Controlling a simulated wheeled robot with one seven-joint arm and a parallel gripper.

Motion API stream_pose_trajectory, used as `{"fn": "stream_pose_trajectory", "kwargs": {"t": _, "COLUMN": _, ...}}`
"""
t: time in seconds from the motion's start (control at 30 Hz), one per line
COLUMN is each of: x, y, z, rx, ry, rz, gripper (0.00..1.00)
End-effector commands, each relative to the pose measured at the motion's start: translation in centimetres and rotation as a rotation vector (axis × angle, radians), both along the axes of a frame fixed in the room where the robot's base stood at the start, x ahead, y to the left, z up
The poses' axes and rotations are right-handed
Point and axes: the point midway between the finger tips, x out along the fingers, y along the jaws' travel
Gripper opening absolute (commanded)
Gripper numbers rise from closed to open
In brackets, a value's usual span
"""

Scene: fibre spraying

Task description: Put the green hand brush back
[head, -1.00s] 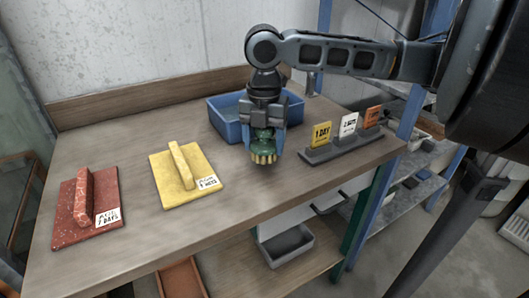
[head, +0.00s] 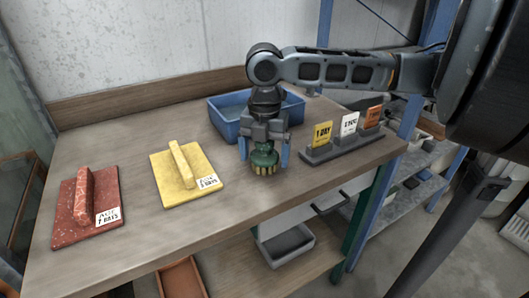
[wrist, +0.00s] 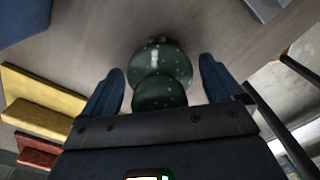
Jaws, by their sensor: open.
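The green hand brush (head: 264,157) stands upright on the workbench, with its pale yellow bristles down, in front of the blue tray. My gripper (head: 265,152) is right above it, pointing down, with its blue fingers on either side of the brush. In the wrist view the brush (wrist: 160,75) shows as a dark green speckled knob between my two fingers (wrist: 160,85). Gaps show between the knob and both fingers, so my gripper is open around it. The bristles are mostly hidden in the wrist view.
A blue tray (head: 229,130) stands behind my gripper. A grey holder (head: 345,149) with yellow, white and orange cards is to the right. A yellow float (head: 188,190) and a red float (head: 75,232) lie to the left. The bench front between them is clear.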

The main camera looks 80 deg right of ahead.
Motion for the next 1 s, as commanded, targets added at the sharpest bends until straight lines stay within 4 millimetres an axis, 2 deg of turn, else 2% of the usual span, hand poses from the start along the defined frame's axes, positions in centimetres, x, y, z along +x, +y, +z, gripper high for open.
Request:
{"fn": "stream_pose_trajectory", "kwargs": {"t": 0.27, "x": 0.0, "y": -0.1, "z": 0.9, "rx": -0.002, "ry": -0.001, "rz": 0.001, "gripper": 0.94}}
{"fn": "stream_pose_trajectory", "kwargs": {"t": 0.37, "x": 0.0, "y": 0.0, "z": 2.4, "rx": -0.002, "ry": -0.001, "rz": 0.002, "gripper": 0.94}}
{"fn": "stream_pose_trajectory", "kwargs": {"t": 0.7, "x": 0.0, "y": 0.0, "z": 9.3, "rx": -0.003, "ry": -0.001, "rz": 0.001, "gripper": 0.94}}
{"fn": "stream_pose_trajectory", "kwargs": {"t": 0.9, "x": 0.0, "y": 0.0, "z": 11.7, "rx": -0.002, "ry": -0.001, "rz": 0.000, "gripper": 0.94}}
{"fn": "stream_pose_trajectory", "kwargs": {"t": 1.0, "x": 0.0, "y": 0.0, "z": 12.2, "rx": 0.000, "ry": 0.000, "rz": 0.000, "gripper": 0.94}}
